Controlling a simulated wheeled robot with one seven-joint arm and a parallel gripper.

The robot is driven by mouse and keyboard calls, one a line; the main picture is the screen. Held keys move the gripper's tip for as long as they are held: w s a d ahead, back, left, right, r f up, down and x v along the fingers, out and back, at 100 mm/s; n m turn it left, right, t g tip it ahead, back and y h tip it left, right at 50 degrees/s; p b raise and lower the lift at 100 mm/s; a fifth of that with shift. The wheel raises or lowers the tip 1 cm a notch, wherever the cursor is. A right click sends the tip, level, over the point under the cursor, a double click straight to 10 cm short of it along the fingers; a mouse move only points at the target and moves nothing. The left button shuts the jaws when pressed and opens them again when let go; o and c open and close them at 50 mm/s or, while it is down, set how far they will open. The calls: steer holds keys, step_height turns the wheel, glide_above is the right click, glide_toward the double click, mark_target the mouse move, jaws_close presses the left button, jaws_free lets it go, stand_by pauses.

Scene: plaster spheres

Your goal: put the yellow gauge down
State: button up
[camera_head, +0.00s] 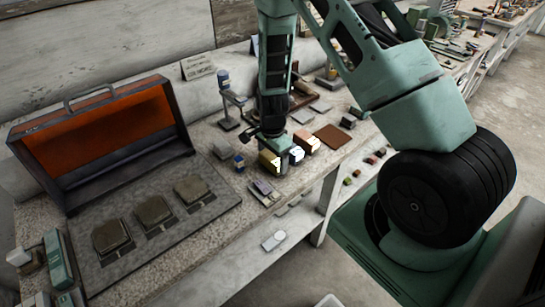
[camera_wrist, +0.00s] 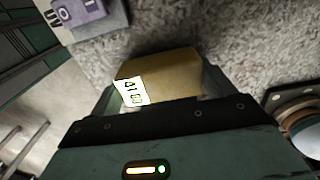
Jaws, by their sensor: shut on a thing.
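The yellow gauge (camera_wrist: 172,75) is a yellow box with a white readout plate on one face, between my fingers in the wrist view. My gripper (camera_wrist: 160,92) is shut on it. In the head view the yellow gauge (camera_head: 269,163) shows just below my gripper (camera_head: 272,146), over the speckled bench top (camera_head: 222,146). I cannot tell whether its underside touches the bench. My gripper hides part of it.
A purple device (camera_wrist: 82,12) lies near the bench's front edge. An open orange-lined case (camera_head: 100,140) stands further left.

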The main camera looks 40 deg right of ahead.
mark_target(272, 156)
steer(key=shift+f, duration=0.15)
steer(key=o, duration=0.8)
step_height(272, 156, up, 12)
steer(key=b, duration=0.2)
steer(key=s+a+r+n, duration=0.3)
steer(key=a+n, duration=0.1)
steer(key=a, duration=0.2)
steer(key=s+a+r+n+y, duration=0.1)
steer(key=s+a+r+n, duration=0.25)
steer(key=a, duration=0.25)
steer(key=s+a+r+n, duration=0.2)
steer(key=s+a+n, duration=0.1)
steer(key=a+n, duration=0.3)
steer(key=s+a+r+n, duration=0.1)
steer(key=s+a+n, duration=0.1)
steer(key=s+n, duration=0.2)
steer(key=s+a+r+n, duration=0.1)
steer(key=s+a+n, duration=0.1)
steer(key=s+n, duration=0.2)
steer(key=s+a+r+n, duration=0.2)
steer(key=s+n, duration=0.2)
steer(key=s, duration=0.2)
steer(key=shift+s+a+r, duration=0.1)
steer(key=shift+s+a, duration=0.1)
steer(key=shift+s, duration=0.2)
